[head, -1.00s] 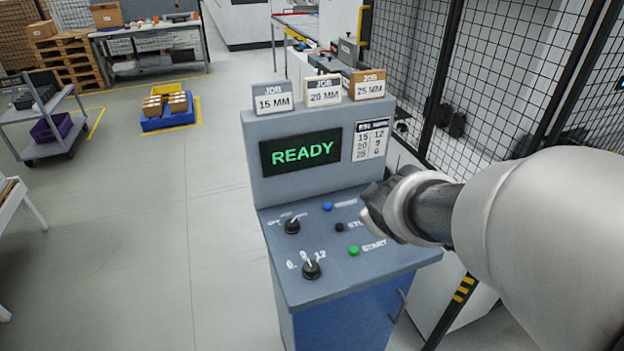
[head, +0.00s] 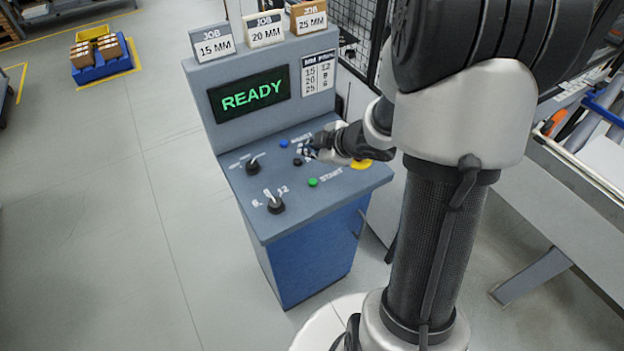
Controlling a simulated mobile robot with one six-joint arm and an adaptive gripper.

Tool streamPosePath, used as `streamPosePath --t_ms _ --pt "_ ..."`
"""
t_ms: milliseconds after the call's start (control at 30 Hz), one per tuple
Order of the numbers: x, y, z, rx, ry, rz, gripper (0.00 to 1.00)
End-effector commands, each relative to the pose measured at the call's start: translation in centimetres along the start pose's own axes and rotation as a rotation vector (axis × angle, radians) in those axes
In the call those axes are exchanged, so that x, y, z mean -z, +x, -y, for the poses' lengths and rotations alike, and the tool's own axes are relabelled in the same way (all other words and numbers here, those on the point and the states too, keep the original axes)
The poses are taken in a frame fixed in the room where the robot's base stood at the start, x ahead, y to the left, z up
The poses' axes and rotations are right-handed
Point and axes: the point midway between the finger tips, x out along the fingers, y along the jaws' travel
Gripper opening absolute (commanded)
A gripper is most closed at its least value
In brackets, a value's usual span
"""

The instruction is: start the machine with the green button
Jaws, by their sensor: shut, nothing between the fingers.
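The control console (head: 225,165) stands in front of me with a sloped panel. Its green start button (head: 313,182) sits near the panel's front right, beside the word START, and is uncovered. A blue button (head: 284,143) and a black button (head: 297,162) lie behind it. The screen (head: 249,94) reads READY in green. My gripper (head: 308,150) is shut and empty over the panel's right part, by the black button, behind the green button and apart from it. Whether it touches the panel I cannot tell.
Two black knobs (head: 275,204) (head: 253,166) stand on the panel's left side. Job cards stand on top, including the 15 MM card (head: 213,42).

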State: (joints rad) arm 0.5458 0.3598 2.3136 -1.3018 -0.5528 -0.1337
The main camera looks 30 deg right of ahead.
Motion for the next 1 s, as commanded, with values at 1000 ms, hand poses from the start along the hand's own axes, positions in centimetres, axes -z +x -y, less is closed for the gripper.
streamPosePath --t_ms 1000 --pt "-4.3 6.0 4.3 -0.001 0.000 0.001 0.00"
